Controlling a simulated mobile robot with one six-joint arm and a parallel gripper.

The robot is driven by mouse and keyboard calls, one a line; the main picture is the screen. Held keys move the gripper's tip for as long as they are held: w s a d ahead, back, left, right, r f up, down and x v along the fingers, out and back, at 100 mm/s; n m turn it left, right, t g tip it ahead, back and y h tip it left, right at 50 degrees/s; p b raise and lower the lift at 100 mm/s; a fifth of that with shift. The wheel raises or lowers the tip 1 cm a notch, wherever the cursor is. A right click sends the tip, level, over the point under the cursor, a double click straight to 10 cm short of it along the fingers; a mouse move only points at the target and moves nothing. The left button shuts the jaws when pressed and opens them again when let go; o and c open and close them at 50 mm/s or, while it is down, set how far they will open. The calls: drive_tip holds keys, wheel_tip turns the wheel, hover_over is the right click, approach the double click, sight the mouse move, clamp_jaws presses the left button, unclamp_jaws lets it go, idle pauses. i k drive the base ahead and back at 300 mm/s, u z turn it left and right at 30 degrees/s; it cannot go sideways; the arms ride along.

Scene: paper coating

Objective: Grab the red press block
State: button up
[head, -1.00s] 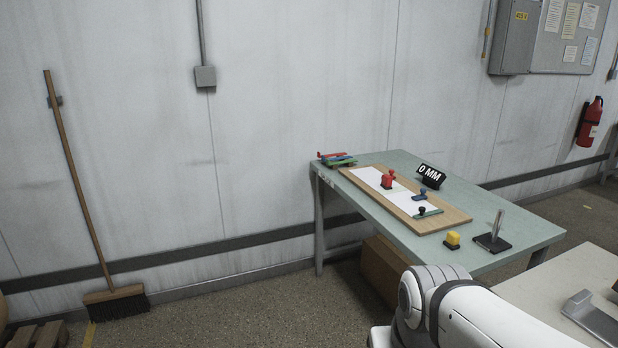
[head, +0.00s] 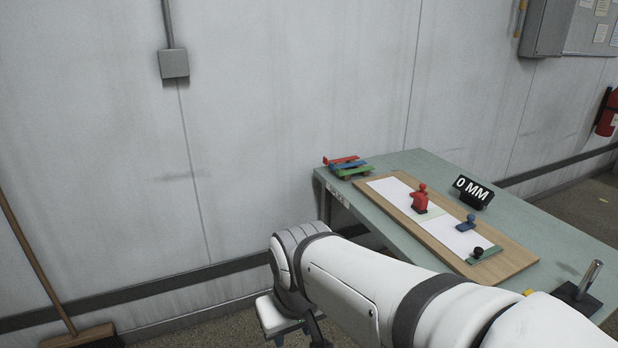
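The red press block (head: 420,201) stands upright on the white paper (head: 437,229), which lies on a wooden board (head: 512,246) on the green table (head: 560,233). It has a round red knob on top and a dark base. My white arm reaches across the bottom of the head view, in front of the table's near side. My gripper (head: 298,338) is only partly in view at the bottom edge, to the left of the table and well apart from the block. Its fingers are cut off, so its opening is hidden.
A blue block (head: 467,222) and a green piece with a black knob (head: 480,254) are on the board. A "0 MM" display (head: 473,191) stands behind it. Coloured bars (head: 347,167) lie at the far left corner. A metal post on a black base (head: 583,288) stands at right.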

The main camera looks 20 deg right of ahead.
sight(420, 202)
drive_tip(key=z, duration=0.35)
drive_tip(key=i, duration=1.45)
drive_tip(key=z, duration=1.1)
drive_tip(key=i, duration=0.65)
drive_tip(key=z, duration=0.3)
drive_tip(key=k, duration=0.75)
drive_tip(key=z, duration=0.2)
drive_tip(key=i, duration=0.75)
drive_tip(key=u, duration=0.05)
